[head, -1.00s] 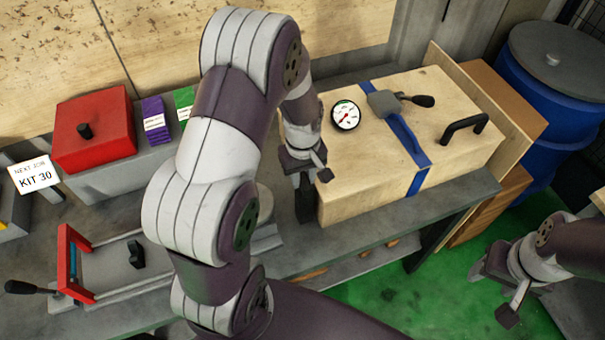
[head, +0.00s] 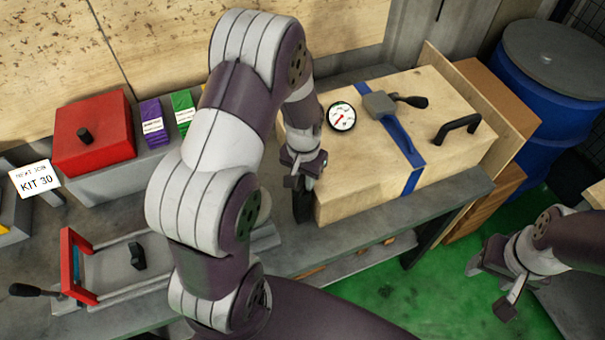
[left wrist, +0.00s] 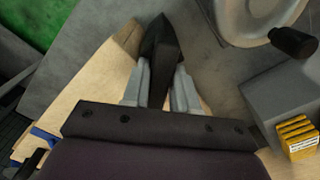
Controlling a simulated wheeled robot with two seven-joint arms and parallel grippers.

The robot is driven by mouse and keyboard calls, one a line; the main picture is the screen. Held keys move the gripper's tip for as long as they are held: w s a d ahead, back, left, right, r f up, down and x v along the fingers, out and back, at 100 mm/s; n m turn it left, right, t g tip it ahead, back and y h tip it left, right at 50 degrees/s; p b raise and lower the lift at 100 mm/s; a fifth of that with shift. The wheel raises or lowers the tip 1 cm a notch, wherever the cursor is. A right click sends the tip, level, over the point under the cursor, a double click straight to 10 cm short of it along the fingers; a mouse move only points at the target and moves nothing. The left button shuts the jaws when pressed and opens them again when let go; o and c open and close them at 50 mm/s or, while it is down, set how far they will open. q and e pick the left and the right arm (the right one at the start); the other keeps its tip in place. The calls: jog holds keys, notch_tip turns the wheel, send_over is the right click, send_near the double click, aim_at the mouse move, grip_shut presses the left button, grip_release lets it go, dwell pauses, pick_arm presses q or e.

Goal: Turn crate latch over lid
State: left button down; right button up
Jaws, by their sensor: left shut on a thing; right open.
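The light wooden crate (head: 350,200) stands on the grey bench at centre right, its lid (head: 455,95) closed. A dark, tapered piece, apparently the crate latch (head: 302,208), is upright at the crate's left end; it does not lie over the lid in the head view. My left gripper (head: 303,184) is shut on this piece. In the left wrist view the latch (left wrist: 160,50) sticks out between the two pale fingers, beside the crate's wood (left wrist: 85,85). The latch's pivot is hidden. My right gripper (head: 492,268) is open and empty, at the lower right, away from the crate.
The lid carries a round gauge (head: 341,117), a blue strap (head: 400,140), a black-knobbed lever (head: 410,101) and a black handle (head: 458,128). A red box (head: 95,130) and a red-framed fixture (head: 72,262) are left of my arm. A blue barrel (head: 550,90) stands behind right.

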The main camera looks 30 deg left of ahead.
pick_arm(q)
jog(key=shift+d+r+m, duration=0.1)
jog(key=shift+r+m, duration=0.05)
jog(key=shift+m, duration=1.55)
jog(key=shift+w+p, duration=0.1)
jog(key=shift+p, duration=0.2)
jog(key=c, duration=1.2)
grip_release()
jog(key=shift+c, duration=0.2)
jog(key=shift+o, duration=1.4)
jog(key=shift+s, duration=0.2)
